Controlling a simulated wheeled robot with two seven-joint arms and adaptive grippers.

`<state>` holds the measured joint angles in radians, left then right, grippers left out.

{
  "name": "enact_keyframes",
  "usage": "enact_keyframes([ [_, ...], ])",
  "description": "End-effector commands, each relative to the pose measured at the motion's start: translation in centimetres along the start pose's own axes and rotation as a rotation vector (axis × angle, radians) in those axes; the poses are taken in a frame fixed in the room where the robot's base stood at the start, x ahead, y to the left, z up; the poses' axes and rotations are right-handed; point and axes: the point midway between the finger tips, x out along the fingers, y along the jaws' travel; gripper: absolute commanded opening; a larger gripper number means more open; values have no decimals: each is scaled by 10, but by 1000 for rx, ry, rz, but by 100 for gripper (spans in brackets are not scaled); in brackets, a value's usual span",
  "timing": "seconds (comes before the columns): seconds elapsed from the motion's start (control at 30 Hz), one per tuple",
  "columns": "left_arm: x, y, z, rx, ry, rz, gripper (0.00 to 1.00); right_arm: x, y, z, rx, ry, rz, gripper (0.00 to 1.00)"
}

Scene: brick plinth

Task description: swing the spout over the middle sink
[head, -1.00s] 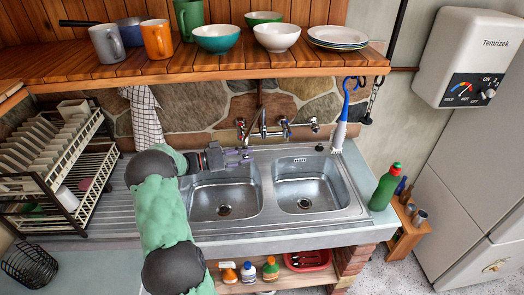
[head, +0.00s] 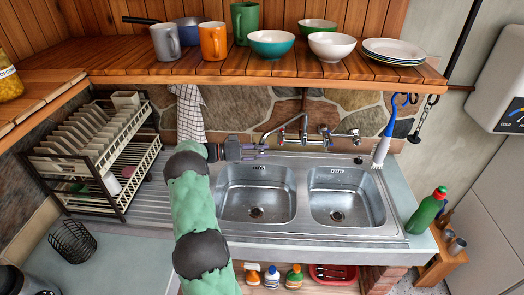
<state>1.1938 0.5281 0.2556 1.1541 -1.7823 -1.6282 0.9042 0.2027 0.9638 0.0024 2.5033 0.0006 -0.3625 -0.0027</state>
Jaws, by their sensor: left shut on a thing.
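The metal tap (head: 325,133) is mounted on the stone wall behind a steel sink unit. Its thin curved spout (head: 284,126) reaches to the left, its tip at the back of the left basin. The unit shows two basins, a left one (head: 256,193) and a right one (head: 345,197), both empty. My left gripper (head: 262,151) is shut on the spout near its tip, above the left basin's back edge. The fingers partly hide the tip. My right gripper is not in view.
A dish rack (head: 95,150) with plates stands left of the draining board. A wooden shelf (head: 215,77) with mugs and bowls hangs above the tap. A brush (head: 386,140) hangs at the right, and a green bottle (head: 425,211) stands right of the sink.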

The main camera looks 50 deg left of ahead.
Motion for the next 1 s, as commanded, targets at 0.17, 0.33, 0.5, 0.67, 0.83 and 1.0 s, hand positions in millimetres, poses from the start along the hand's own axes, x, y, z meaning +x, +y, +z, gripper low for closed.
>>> enact_keyframes([
  [0.17, 1, -1, -3, 8, 3, -2, 0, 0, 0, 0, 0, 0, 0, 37],
  [0.33, 1, -1, -2, 5, 2, -1, 55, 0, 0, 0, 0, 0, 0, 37],
  [0.5, 0, 0, -1, 2, 1, 0, 55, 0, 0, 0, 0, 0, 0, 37],
  [0.67, -4, 0, 0, 1, 0, -1, 55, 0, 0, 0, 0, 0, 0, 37],
  [0.83, -26, -1, 0, 1, 0, -3, 55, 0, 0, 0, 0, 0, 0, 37],
  [1.0, -60, -1, 0, 2, -1, -4, 55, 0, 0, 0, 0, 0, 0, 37],
])
